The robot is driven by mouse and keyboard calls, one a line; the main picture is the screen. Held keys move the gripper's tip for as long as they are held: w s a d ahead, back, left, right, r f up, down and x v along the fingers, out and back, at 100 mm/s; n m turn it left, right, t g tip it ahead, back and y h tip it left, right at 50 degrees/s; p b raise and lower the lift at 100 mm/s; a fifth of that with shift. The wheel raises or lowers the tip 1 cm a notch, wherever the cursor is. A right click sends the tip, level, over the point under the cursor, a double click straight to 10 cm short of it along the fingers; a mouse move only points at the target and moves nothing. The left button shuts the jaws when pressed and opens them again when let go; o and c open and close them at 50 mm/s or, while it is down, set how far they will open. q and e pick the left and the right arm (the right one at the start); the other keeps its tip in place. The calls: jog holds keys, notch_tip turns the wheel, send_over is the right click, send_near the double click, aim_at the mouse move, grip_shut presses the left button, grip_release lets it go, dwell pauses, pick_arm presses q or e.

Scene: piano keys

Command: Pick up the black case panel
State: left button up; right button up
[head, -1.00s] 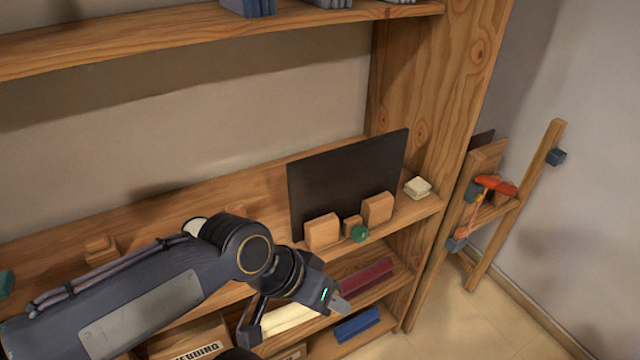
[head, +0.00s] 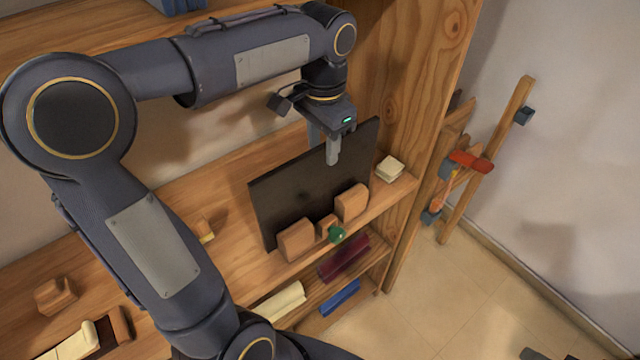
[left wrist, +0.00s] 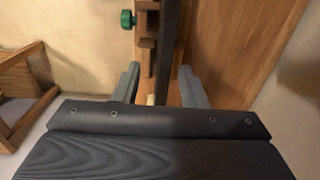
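The black case panel (head: 282,205) stands upright, slightly leaning, on the wooden shelf, behind small wooden blocks (head: 351,203) with a green knob (head: 337,234). My left gripper (head: 328,150) comes down from above at the panel's top edge, right of its middle. In the left wrist view the panel (left wrist: 168,45) shows edge-on, between the two spread fingers (left wrist: 160,88), with a gap visible on each side. The fingers are open and hold nothing. My right gripper is not clearly visible.
A pale block (head: 390,168) sits right of the panel near the shelf's upright side (head: 425,90). Lower shelves hold a dark red bar (head: 344,258) and a blue bar (head: 340,298). A wooden stand with a red-handled tool (head: 470,162) is at right.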

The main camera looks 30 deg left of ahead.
aim_at(321, 163)
pick_arm(q)
jog(key=f, duration=0.5)
jog(key=shift+s+a+f, duration=0.1)
jog(key=shift+a+f, duration=0.1)
jog(key=shift+f, duration=0.05)
jog(key=shift+c, duration=0.2)
grip_shut()
jog(key=shift+r, duration=0.15)
dwell(0.8)
